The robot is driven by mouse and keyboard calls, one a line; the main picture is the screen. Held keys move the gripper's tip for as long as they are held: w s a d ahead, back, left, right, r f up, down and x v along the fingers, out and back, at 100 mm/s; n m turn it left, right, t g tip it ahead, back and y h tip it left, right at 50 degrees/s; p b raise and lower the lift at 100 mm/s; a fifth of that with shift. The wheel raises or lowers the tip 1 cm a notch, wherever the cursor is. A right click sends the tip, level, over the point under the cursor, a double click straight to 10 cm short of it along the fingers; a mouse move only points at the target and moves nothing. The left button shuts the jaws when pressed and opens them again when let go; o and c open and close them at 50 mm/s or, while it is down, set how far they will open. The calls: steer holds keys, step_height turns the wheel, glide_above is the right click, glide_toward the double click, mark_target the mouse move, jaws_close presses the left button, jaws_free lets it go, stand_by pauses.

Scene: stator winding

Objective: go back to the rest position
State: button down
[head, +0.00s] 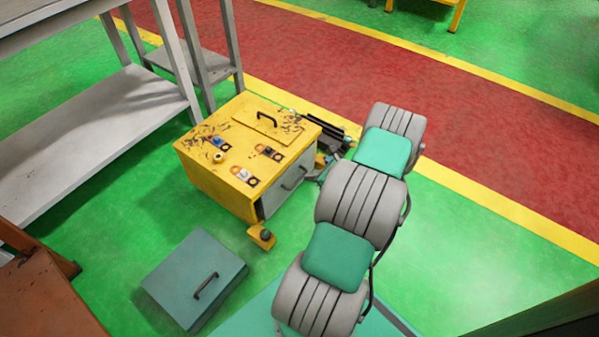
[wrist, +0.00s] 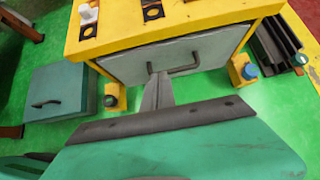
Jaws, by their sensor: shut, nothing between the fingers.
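My gripper (wrist: 157,82) shows in the wrist view with its narrow grey fingers together and nothing between them. The fingertips appear in front of the grey front panel (wrist: 120,66) of a yellow cabinet (wrist: 88,47), just below its dark handle (wrist: 186,68). I cannot tell whether they touch it. In the head view my grey and green arm reaches up the right side of the yellow cabinet (head: 213,186). My gripper is largely hidden there behind the arm and beside the cabinet's front.
The cabinet top carries a hatch (head: 262,122) and small coloured parts. A grey-green box (head: 180,270) with a handle lies on the floor at lower left. A grey shelf table (head: 90,125) stands at left. Dark bars (wrist: 272,48) lie beside the cabinet.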

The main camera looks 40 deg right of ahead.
steer(key=w+a+r+n+g+p, duration=0.2)
steer(key=a+r+n+p, duration=0.4)
steer(key=r, duration=0.6)
steer(key=w+a+r+n+g+p, duration=0.1)
steer(key=a+r+n+p, duration=0.45)
steer(key=r, duration=0.75)
steer(key=w+a+r+n+g+p, duration=0.2)
steer(key=a+r+n+p, duration=0.4)
steer(key=r, duration=0.6)
steer(key=s+a+r+n+p, duration=0.4)
steer(key=a+r+n+p, duration=0.1)
steer(key=r, duration=0.4)
steer(key=s+a+r+n+h+p, duration=0.1)
steer(key=s+a+r+n+p, duration=0.4)
steer(key=r, duration=0.4)
steer(key=s+a+r+n+g+p, duration=0.1)
steer(key=s+a+r+n+p, duration=0.3)
steer(key=a+r, duration=0.4)
step_height(320, 180, up, 2)
steer(key=shift+s+r+n+h+p, duration=0.1)
steer(key=shift+s+n+h+p, duration=0.3)
steer(key=shift+n, duration=0.75)
steer(key=shift+w+a, duration=0.1)
